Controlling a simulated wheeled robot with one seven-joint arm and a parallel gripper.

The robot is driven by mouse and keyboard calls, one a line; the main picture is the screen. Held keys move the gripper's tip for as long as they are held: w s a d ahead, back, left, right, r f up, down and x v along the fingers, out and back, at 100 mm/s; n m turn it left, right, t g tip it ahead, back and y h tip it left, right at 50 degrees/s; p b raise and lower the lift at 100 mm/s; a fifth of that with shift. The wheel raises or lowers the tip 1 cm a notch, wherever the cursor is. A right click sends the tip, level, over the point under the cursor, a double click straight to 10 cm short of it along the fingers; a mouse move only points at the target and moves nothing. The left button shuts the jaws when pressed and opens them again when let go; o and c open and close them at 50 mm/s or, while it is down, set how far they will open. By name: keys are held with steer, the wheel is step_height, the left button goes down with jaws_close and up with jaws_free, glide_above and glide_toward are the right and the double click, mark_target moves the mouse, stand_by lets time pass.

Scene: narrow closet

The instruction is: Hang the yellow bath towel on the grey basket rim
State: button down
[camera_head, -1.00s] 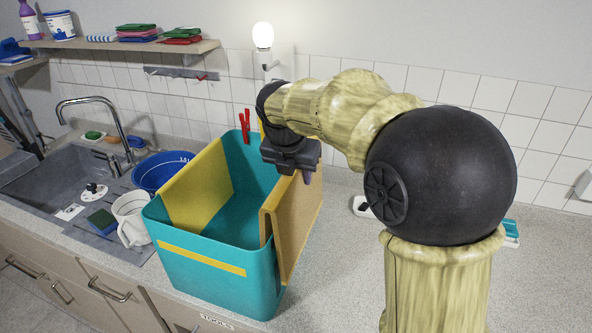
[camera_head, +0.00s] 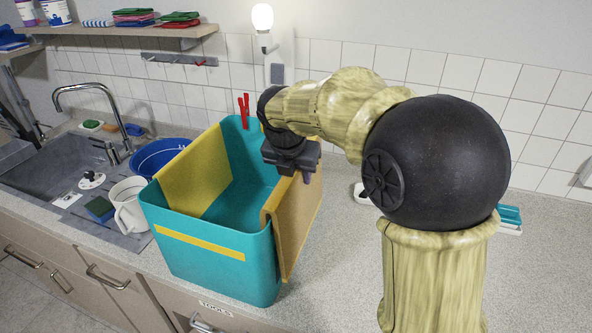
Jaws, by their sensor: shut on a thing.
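The basket (camera_head: 210,275) in view is teal, not grey, with a yellow strip on its front, and stands upright on the counter. A yellow towel (camera_head: 300,225) lies over its right rim; one part hangs outside and a narrow edge shows inside. My gripper (camera_head: 304,174) is at the top of this towel, above the right rim, and is shut on it. The fingertips are partly hidden by the gripper body. Another yellow sheet (camera_head: 197,172) covers the inside of the basket's left wall.
A red clothespin (camera_head: 242,108) stands at the basket's back rim. A white jug (camera_head: 131,208), a blue bowl (camera_head: 160,156) and the sink (camera_head: 50,170) are on the left. The counter right of the basket is mostly clear.

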steer(key=shift+f+b, duration=0.4)
steer(key=shift+f, duration=0.4)
steer(key=c, duration=0.9)
jaws_free()
steer(key=shift+o, duration=0.2)
steer(key=shift+f, duration=0.1)
steer(key=p+v, duration=0.1)
steer(key=v, duration=1.6)
steer(key=shift+s, duration=0.15)
